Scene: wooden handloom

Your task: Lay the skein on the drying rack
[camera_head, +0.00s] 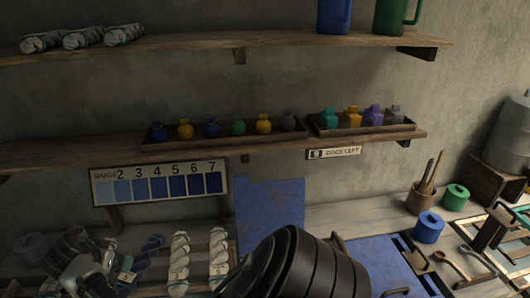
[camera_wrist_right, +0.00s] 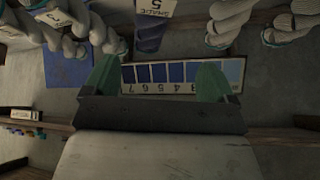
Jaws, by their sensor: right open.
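A dark blue skein (camera_head: 151,248) is at the lower left, and in the right wrist view a blue skein (camera_wrist_right: 150,32) carries a tag reading SHADE 5. Pale skeins (camera_head: 180,265) are beside it, some with numbered tags. My right gripper (camera_wrist_right: 157,70) is open, its green fingers wide apart with nothing between them; the blue skein is past the fingertips. A grey gripper at the lower left of the head view appears to be this one and hides part of the skein row. Wooden bars show among the skeins; I cannot tell whether they are the drying rack. My left gripper is not seen.
A shade card (camera_head: 160,184) hangs under the lower shelf (camera_head: 60,157), which holds trays of small bottles. Pale skeins (camera_head: 83,37) lie on the upper shelf. A blue panel (camera_head: 270,213) leans at the wall. My dark arm blocks the bottom middle.

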